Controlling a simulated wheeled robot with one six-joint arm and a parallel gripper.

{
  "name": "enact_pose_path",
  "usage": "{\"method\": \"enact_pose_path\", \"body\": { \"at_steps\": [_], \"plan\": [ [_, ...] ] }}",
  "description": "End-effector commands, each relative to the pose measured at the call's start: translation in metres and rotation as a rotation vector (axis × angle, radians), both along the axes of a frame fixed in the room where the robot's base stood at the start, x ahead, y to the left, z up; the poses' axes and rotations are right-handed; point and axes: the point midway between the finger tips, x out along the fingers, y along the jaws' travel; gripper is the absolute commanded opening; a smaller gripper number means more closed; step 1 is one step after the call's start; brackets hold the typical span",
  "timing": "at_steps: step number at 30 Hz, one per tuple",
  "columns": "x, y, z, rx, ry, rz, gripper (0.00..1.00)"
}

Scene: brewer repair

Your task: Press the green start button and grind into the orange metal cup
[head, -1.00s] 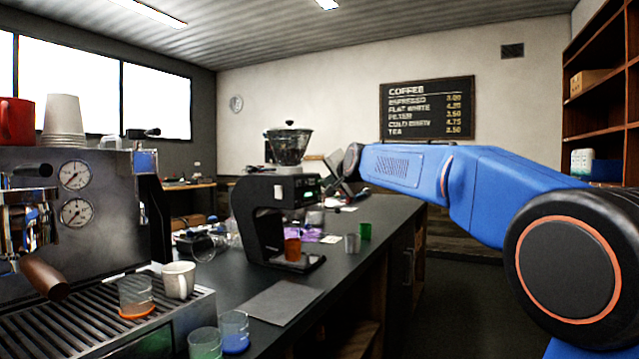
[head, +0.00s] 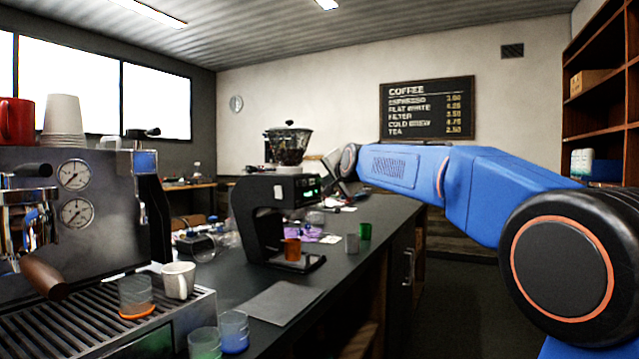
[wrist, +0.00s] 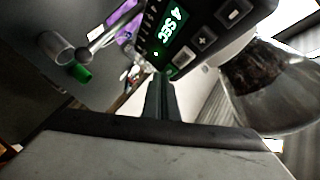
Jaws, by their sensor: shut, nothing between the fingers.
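The black coffee grinder (head: 246,215) stands on the dark counter, with a clear hopper of beans (head: 289,147) on top. The orange metal cup (head: 292,249) stands on its base under the head; the wrist view does not show it. The grinder's panel (wrist: 190,42) in the wrist view has a green display reading "4 SEC" and plus and minus keys. I cannot clearly make out the green start button. My gripper (wrist: 159,78) is shut and empty, its tips close to the panel's lower edge. I cannot tell whether they touch it.
A dark mat (head: 280,302) lies in front. The espresso machine (head: 70,220) fills the left, with cups on and beside its tray. The floor right of the counter is clear.

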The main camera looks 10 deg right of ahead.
Motion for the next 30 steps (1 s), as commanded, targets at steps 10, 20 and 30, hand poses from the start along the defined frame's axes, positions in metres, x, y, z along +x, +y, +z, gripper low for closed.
{"method": "enact_pose_path", "body": {
  "at_steps": [10,20,30],
  "plan": [
    [0.001,0.002,0.0,0.0,0.0,0.0,0.0],
    [-0.001,-0.002,0.0,0.001,0.0,-0.001,0.0],
    [-0.008,-0.011,0.0,0.0,0.0,0.0,0.0]
  ]
}}
